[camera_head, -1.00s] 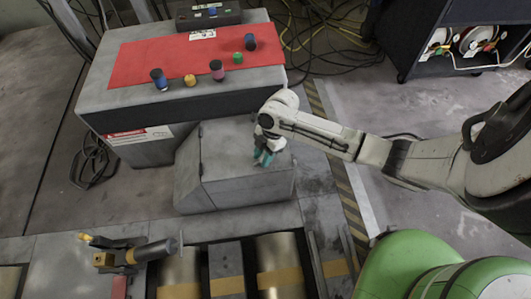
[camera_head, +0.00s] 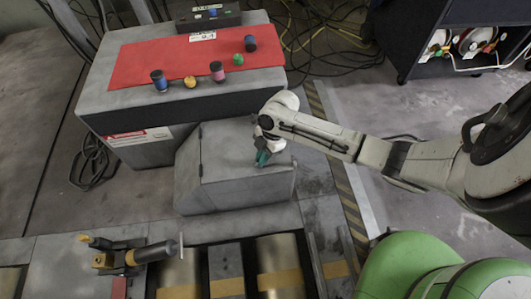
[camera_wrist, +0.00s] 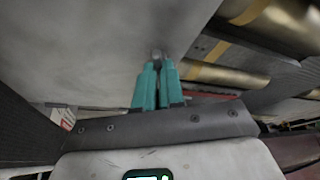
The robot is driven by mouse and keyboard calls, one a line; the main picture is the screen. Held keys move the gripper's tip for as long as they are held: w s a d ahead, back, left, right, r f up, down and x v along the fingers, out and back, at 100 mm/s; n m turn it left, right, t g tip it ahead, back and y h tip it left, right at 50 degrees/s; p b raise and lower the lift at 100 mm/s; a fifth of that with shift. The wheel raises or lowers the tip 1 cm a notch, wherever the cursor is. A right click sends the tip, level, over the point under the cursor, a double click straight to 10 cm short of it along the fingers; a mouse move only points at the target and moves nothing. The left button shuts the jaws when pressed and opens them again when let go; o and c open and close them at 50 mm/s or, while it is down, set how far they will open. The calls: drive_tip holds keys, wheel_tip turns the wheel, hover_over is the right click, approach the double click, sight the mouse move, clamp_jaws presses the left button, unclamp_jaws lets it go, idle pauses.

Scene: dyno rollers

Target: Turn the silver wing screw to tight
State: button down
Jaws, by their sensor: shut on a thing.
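The silver wing screw (camera_wrist: 157,54) shows in the wrist view as a small grey piece between my fingertips, against the grey surface of a metal housing. My gripper (camera_wrist: 158,67) has teal fingers, and they are shut on this screw. In the head view my gripper (camera_head: 262,160) points down at the top of the grey sloped housing (camera_head: 225,180). The screw is hidden behind the fingers there. I cannot tell its turn angle.
A grey bench with a red mat (camera_head: 135,62) stands behind the housing and carries several small coloured knobs. Metal rollers (camera_head: 280,255) lie in the floor in front. A black and brass clamp device (camera_head: 125,256) is at lower left. Cables lie at the back.

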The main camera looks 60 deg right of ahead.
drive_tip(key=shift+s+a+m+p, duration=0.15)
drive_tip(key=shift+s+m+p, duration=0.15)
drive_tip(key=shift+p, duration=0.15)
drive_tip(key=shift+s+r+m+t+p, duration=0.15)
drive_tip(key=shift+m+t+p, duration=0.15)
drive_tip(key=shift+m+p, duration=0.7)
drive_tip(key=shift+a+f+m+t+h+p, duration=0.15)
drive_tip(key=shift+m+t+h+p, duration=0.15)
drive_tip(key=shift+m+p, duration=0.55)
drive_tip(key=shift+a+f+m+t+h+p, duration=0.15)
drive_tip(key=shift+m+h+p, duration=0.25)
drive_tip(key=shift+m+p, duration=0.4)
drive_tip(key=c, duration=1.3)
unclamp_jaws()
drive_tip(key=shift+a, duration=0.1)
drive_tip(key=shift+o, duration=0.3)
drive_tip(key=shift+r, duration=0.1)
